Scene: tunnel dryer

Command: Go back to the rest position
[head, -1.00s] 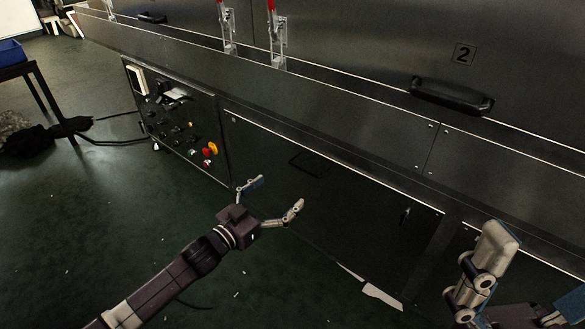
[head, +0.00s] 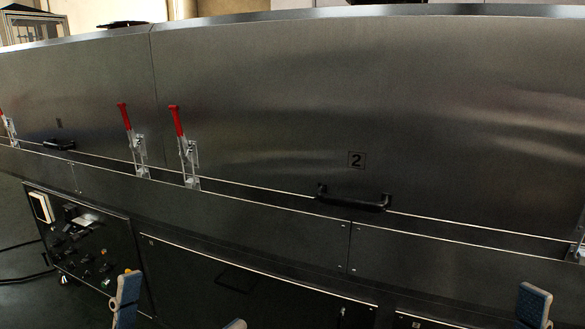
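My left gripper (head: 181,310) shows at the bottom edge, left of centre. Its two fingertips stand well apart with nothing between them, so it is open; the arm behind it is out of view. One finger of my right gripper (head: 534,305) shows at the bottom right corner. The rest of that gripper is cut off, so its opening cannot be judged. Both grippers appear in front of the lower panels of the dryer (head: 420,110).
The dryer's steel hood spans the view. It carries a black handle (head: 352,202) below a "2" label (head: 356,159), and red-handled clamps (head: 180,125). A control panel (head: 85,235) is at lower left.

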